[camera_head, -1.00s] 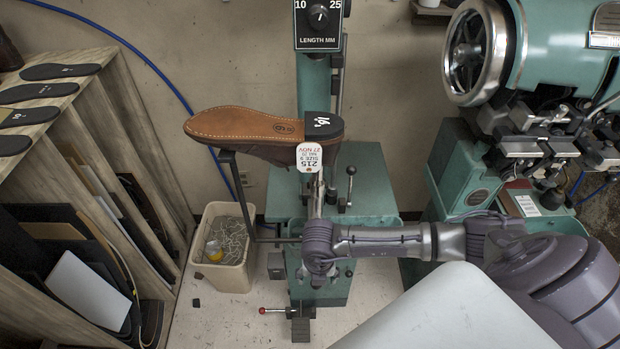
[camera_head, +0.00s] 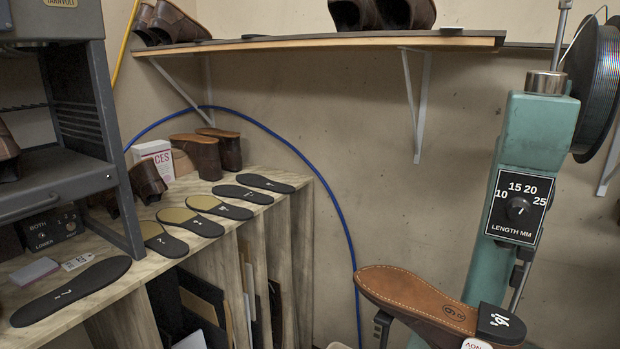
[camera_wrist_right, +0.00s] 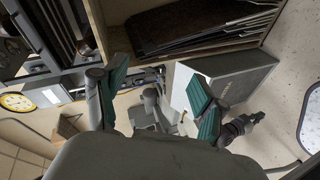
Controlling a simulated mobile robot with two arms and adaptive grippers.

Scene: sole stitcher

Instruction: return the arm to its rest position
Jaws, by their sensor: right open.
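My right gripper (camera_wrist_right: 155,85) shows in the right wrist view, its two teal-padded fingers spread apart with nothing held between them. Neither of my arms is in the head view. A brown shoe (camera_head: 420,298) with a stitched tan sole and a black heel sits sole up on its support at the green machine (camera_head: 525,145), at the lower right of the head view. A white tag on it is cut off by the bottom edge. My left gripper is not seen in either view.
A wooden rack (camera_head: 285,235) with several dark soles on top stands at the left, by a grey metal frame (camera_head: 100,130). A wall shelf (camera_head: 330,42) holds shoes. In the wrist view, a grey box (camera_wrist_right: 228,85) lies beyond the right finger, below a wooden shelf with dark sheets (camera_wrist_right: 195,25).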

